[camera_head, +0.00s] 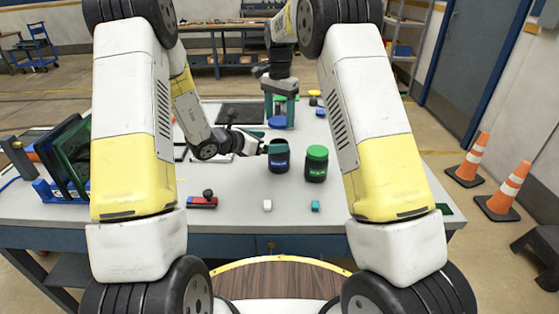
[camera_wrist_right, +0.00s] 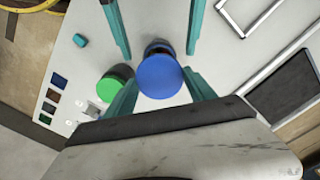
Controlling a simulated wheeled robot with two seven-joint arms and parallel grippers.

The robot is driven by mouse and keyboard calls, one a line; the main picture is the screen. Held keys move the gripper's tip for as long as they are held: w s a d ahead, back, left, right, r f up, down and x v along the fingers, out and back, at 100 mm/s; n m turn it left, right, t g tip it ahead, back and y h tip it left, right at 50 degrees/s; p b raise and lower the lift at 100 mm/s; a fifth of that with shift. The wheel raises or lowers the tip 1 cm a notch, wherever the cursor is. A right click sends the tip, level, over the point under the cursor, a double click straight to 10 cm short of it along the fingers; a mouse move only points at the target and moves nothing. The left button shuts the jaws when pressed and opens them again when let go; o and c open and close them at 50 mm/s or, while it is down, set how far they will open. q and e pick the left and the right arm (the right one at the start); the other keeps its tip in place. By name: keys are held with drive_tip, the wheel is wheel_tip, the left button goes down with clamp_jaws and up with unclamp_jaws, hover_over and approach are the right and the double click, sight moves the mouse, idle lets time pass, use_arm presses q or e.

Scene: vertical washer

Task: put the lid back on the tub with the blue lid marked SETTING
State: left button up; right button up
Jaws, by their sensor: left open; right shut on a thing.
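The open dark tub (camera_head: 279,164) with a blue label stands on the table. My left gripper (camera_head: 268,149) is at its upper part from the left, with its teal fingers at the tub's rim; whether they touch it I cannot tell. My right gripper (camera_head: 281,100) points down behind the tub and is shut on the blue lid (camera_head: 277,123), held above the table. The blue lid also shows in the right wrist view (camera_wrist_right: 160,77), between the teal fingers, partly covering a dark round shape. The lettering is too small to read.
A tub with a green lid (camera_head: 316,164) stands close at the right of the open tub. A white block (camera_head: 267,205), a teal block (camera_head: 315,206) and a red-and-dark item (camera_head: 203,200) lie near the front edge. A rack (camera_head: 65,165) stands at the left.

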sight(279, 156)
use_arm(q)
wheel_tip(279, 156, down, 7)
drive_tip(key=x, duration=0.7)
drive_tip(key=shift+w+d+r, duration=0.15)
clamp_jaws()
use_arm(e)
drive_tip(key=shift+f, duration=2.5)
drive_tip(key=shift+f, duration=0.1)
drive_tip(key=shift+f, duration=0.8)
drive_tip(key=shift+f, duration=0.55)
